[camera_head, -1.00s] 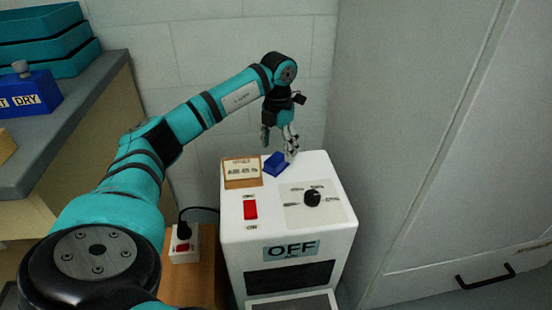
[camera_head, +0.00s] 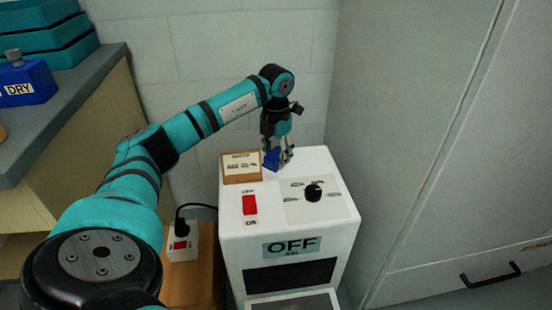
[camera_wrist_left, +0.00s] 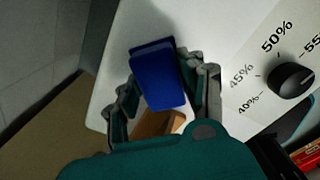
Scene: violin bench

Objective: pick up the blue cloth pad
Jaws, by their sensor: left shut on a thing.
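The blue cloth pad (camera_head: 271,160) is at the back of the white machine's top, beside a small wooden block with a label. My left gripper (camera_head: 279,156) comes down on it from above and is shut on it. In the left wrist view the pad (camera_wrist_left: 157,78) sits between the two fingers (camera_wrist_left: 163,95), one on each side. I cannot tell whether the pad still touches the machine's top. My right gripper is not in view.
The white machine (camera_head: 233,225) has a red switch (camera_head: 250,204), a black dial (camera_head: 313,192) and an OFF sign (camera_head: 291,247). The labelled wooden block (camera_head: 241,168) stands close left of the pad. A grey cabinet (camera_head: 440,130) is at right; a bench (camera_head: 85,105) with blue boxes is at left.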

